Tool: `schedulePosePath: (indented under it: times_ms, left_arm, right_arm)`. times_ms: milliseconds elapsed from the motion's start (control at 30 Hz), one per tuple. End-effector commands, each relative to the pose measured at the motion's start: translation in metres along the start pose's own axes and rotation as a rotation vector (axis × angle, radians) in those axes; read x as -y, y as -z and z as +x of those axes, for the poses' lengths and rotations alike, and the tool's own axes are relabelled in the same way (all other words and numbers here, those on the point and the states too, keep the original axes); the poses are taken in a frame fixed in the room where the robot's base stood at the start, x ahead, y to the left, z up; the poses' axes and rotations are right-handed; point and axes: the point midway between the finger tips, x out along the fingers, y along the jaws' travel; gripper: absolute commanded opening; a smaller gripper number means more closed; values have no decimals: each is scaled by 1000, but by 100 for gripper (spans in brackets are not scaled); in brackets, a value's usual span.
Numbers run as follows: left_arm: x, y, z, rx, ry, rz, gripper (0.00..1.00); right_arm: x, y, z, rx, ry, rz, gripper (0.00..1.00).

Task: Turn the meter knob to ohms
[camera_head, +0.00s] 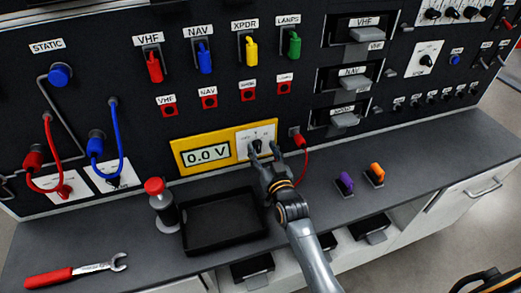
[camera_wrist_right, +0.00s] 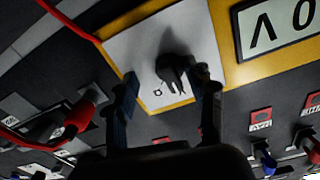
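The yellow meter (camera_head: 178,158) is set in the black panel, and its display (camera_head: 206,154) reads 0.0 V. Its black knob (camera_head: 257,145) sits on a white plate right of the display; the small labels around it are too small to read surely. The knob also shows in the right wrist view (camera_wrist_right: 172,68), where the picture is turned over. My right gripper (camera_head: 265,153) is at the knob plate. In the wrist view its two fingers (camera_wrist_right: 167,108) are apart, one to each side of the knob, with nothing visibly held. Contact cannot be told. My left gripper is out of view.
A red plug (camera_head: 298,138) with a red cable is just right of the meter. A black tray (camera_head: 222,222), a red-capped bottle (camera_head: 163,206) and a wrench (camera_head: 75,271) are on the grey bench. Purple (camera_head: 345,182) and orange (camera_head: 376,173) pieces stand at the right.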

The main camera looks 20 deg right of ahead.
Motion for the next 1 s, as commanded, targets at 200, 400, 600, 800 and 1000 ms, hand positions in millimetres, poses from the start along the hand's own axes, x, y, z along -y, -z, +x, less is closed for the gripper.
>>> schedulePosePath:
  times_ms: [200, 400, 600, 800, 1000]
  left_arm:
    - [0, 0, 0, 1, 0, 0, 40]
    - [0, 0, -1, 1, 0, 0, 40]
    - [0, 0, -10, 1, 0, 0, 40]
    - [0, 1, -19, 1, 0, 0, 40]
    - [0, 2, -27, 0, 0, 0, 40]
  right_arm:
    - [9, 2, 1, -3, 12, 19, 62]
    - [9, 2, 1, -3, 12, 19, 62]
    - [9, 4, -11, 0, 12, 19, 62]
    - [8, 4, -28, -1, 11, 18, 62]
    - [7, 3, -43, -1, 9, 13, 62]
